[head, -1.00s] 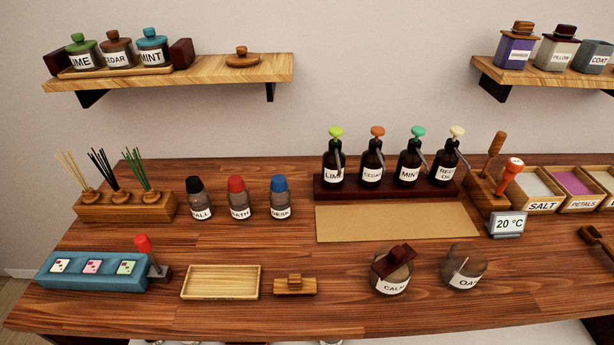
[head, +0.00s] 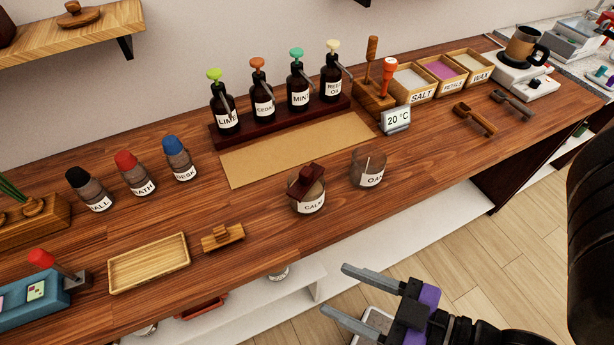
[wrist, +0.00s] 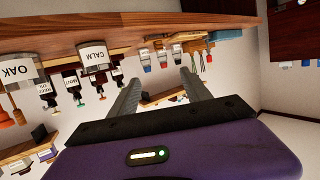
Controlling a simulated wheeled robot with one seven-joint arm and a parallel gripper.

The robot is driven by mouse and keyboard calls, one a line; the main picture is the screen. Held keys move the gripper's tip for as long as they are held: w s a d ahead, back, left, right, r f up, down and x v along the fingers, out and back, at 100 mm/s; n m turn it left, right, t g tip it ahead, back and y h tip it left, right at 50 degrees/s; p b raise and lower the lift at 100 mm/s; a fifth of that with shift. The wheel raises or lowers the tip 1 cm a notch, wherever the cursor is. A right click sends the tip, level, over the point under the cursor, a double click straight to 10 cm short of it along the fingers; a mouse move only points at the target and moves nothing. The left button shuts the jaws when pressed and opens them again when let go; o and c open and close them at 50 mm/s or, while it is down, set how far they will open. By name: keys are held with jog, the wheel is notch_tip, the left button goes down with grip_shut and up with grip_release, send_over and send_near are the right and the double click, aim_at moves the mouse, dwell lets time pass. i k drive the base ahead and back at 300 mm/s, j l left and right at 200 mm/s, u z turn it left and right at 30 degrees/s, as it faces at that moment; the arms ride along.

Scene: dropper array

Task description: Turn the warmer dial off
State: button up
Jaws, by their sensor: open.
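The warmer (head: 507,72) is a white unit at the far right end of the counter in the head view, with a dark brown mug-like pot (head: 522,46) on it. A small dark spot on its front (head: 534,84) may be the dial; it is too small to tell its setting. My gripper (head: 335,289) is open and empty, in front of the counter at lower centre, well away from the warmer. In the wrist view my gripper (wrist: 160,77) shows two spread fingers with nothing between them; the warmer is not in that view.
CALM (head: 309,204) and OAK (head: 368,174) jars are near the front edge. Floor at lower right is clear.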

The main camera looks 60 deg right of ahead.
aim_at(535, 83)
jog(key=z, duration=2.65)
jog(key=k+l+u, duration=0.1)
jog(key=l, duration=0.25)
jog(key=k+l+u, duration=0.1)
jog(key=l, duration=0.2)
jog(key=i+l+u, duration=0.1)
jog(key=l, duration=0.2)
jog(key=i, duration=0.05)
